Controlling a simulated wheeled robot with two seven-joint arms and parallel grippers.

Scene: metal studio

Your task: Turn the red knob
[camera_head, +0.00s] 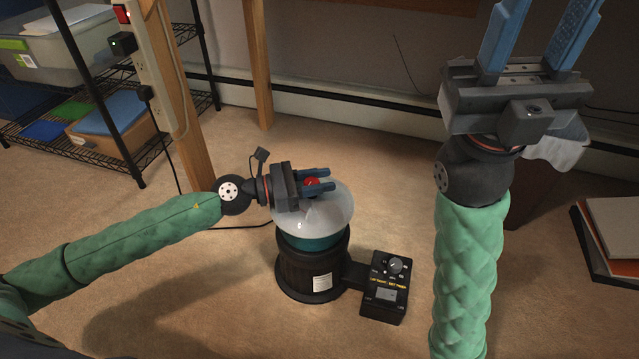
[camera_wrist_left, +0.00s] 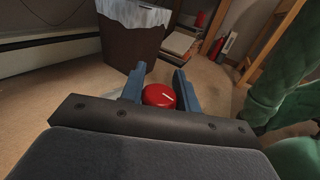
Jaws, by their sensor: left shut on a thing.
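The red knob (camera_head: 311,183) sits at the top of a clear dome (camera_head: 325,212) on a dark round base (camera_head: 305,262). My left gripper (camera_head: 318,180) reaches in from the left, with its blue fingers on either side of the knob, shut on it. In the left wrist view the red knob (camera_wrist_left: 158,95), with a white line on its top, lies between the two blue fingers (camera_wrist_left: 160,85). My right gripper (camera_head: 535,30) is raised at the upper right, its blue fingers wide apart and nothing between them.
A black control box (camera_head: 386,290) with a dial is joined to the base's right side. A wire shelf (camera_head: 100,110) with bins stands at the left. A wooden post (camera_head: 187,150) rises behind the left gripper. Books (camera_head: 610,235) lie at the right. The carpet in front is clear.

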